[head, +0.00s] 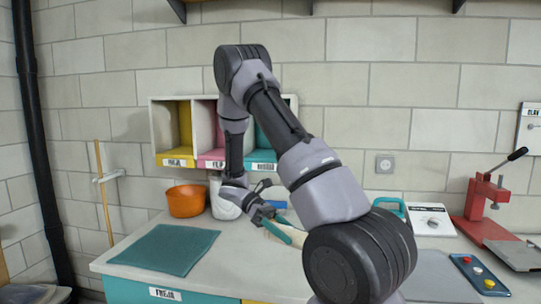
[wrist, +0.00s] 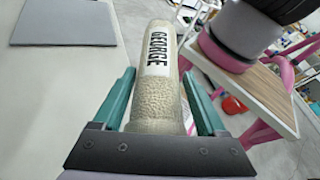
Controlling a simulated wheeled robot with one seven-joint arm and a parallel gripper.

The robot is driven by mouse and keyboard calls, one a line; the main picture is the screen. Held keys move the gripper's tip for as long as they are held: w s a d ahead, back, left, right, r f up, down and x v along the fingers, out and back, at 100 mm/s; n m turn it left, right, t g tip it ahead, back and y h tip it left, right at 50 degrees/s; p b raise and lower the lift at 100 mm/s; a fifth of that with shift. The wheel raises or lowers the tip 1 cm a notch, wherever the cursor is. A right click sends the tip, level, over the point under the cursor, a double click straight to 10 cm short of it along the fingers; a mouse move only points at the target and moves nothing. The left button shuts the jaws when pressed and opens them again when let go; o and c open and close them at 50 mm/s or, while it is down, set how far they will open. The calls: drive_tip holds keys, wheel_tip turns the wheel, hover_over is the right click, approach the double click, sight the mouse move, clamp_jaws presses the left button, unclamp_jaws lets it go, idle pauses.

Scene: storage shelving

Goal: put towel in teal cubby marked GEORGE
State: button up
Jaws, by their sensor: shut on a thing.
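My gripper (head: 277,230) is low over the worktop in the head view, partly behind my arm. In the wrist view its teal fingers (wrist: 157,78) are shut on a rolled, cream, textured towel (wrist: 155,98) with a white band reading GEORGE. The towel (head: 298,238) shows only in part in the head view. The wall cubby unit (head: 154,128) has a yellow, a pink and a teal compartment. The teal cubby (head: 262,140) is on the right, partly hidden by my arm; the label on its front is too small to read.
An orange pot (head: 186,200) and a whitish container (head: 222,207) stand under the cubbies. A teal mat (head: 165,249) lies at the left of the worktop. A red press (head: 484,200), a white scale (head: 430,219) and a button box (head: 478,273) are at the right.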

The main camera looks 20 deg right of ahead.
drive_tip(key=w+d+r+n+t+h, duration=0.4)
drive_tip(key=w+n+t, duration=0.2)
drive_tip(key=w, duration=0.1)
drive_tip(key=w+d+r+n+t+h, duration=0.3)
drive_tip(key=w+r+n+t, duration=0.2)
drive_tip(key=w, duration=0.2)
drive_tip(key=w+a+r+n+t+y, duration=0.2)
drive_tip(key=w+r+n+t, duration=0.4)
drive_tip(key=r, duration=0.1)
drive_tip(key=w+a+r+n+t+y, duration=0.2)
drive_tip(key=w+a+r+n+t, duration=0.1)
drive_tip(key=w+r+n+t, duration=0.3)
drive_tip(key=w+d, duration=0.3)
drive_tip(key=w, duration=0.2)
drive_tip(key=w+d, duration=0.4)
drive_tip(key=w, duration=0.2)
drive_tip(key=w+d, duration=0.4)
drive_tip(key=w, duration=0.1)
drive_tip(key=shift+w+f, duration=0.35)
drive_tip(key=shift+w, duration=0.05)
wheel_tip(320, 180, down, 5)
drive_tip(key=shift+r, duration=0.2)
drive_tip(key=shift+w+f, duration=0.1)
drive_tip(key=shift+w, duration=0.05)
